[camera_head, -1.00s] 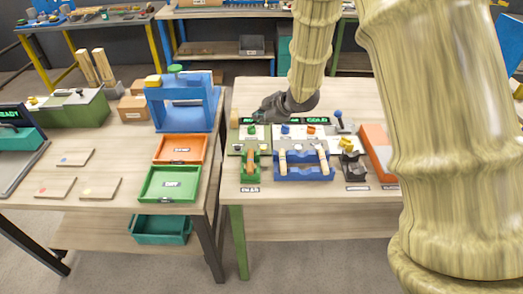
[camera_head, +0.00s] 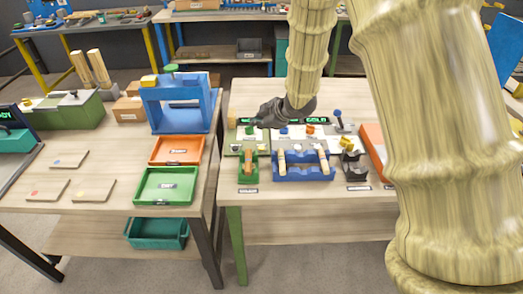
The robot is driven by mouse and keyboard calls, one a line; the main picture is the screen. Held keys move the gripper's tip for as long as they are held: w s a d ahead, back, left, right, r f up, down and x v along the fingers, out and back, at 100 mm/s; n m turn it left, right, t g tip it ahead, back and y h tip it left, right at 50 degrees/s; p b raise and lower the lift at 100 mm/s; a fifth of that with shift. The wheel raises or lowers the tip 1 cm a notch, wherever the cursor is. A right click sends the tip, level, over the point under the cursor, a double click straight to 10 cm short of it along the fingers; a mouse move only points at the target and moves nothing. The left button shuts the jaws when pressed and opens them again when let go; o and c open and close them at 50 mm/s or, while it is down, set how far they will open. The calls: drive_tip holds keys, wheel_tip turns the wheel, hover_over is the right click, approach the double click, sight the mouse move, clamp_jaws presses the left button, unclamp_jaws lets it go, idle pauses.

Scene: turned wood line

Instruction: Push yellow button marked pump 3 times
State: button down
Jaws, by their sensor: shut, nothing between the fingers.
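My gripper (camera_head: 257,119) is dark grey and shut. It hangs over the back of the right workbench, above the control panel, with its tip pointing left near the green button (camera_head: 249,130). A blue button (camera_head: 283,130) and an orange button (camera_head: 310,129) sit to the right along the panel. A yellow piece (camera_head: 347,142) sits further right, beside the black stand; I cannot tell whether it is the pump button. The small labels are unreadable. My gripper partly covers the display (camera_head: 318,120), whose right part reads "COLD". Contact with the panel cannot be made out.
A blue rack (camera_head: 302,174) and a green holder (camera_head: 248,176) with wooden pieces stand in front of the panel. A blue-knobbed lever (camera_head: 338,116) stands at right. The left bench holds a blue frame (camera_head: 180,119), an orange tray (camera_head: 161,158) and a green tray (camera_head: 141,197).

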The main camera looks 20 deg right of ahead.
drive_tip(key=b, duration=0.4)
hover_over(259, 149)
wheel_tip(259, 149, down, 5)
drive_tip(key=shift+w+d, duration=0.1)
drive_tip(key=shift+d, duration=0.05)
drive_tip(key=shift+f+b, duration=0.35)
drive_tip(key=shift+f, duration=0.6)
drive_tip(key=shift+f, duration=0.15)
drive_tip(key=shift+f, duration=0.25)
drive_tip(key=shift+f+b, duration=0.3)
drive_tip(key=shift+f, duration=0.05)
idle(1.4)
drive_tip(key=shift+r, duration=0.1)
drive_tip(key=shift+r+p, duration=0.7)
drive_tip(key=shift+p, duration=0.1)
drive_tip(key=shift+r, duration=0.1)
drive_tip(key=shift+r+p, duration=2.2)
drive_tip(key=shift+r, duration=0.2)
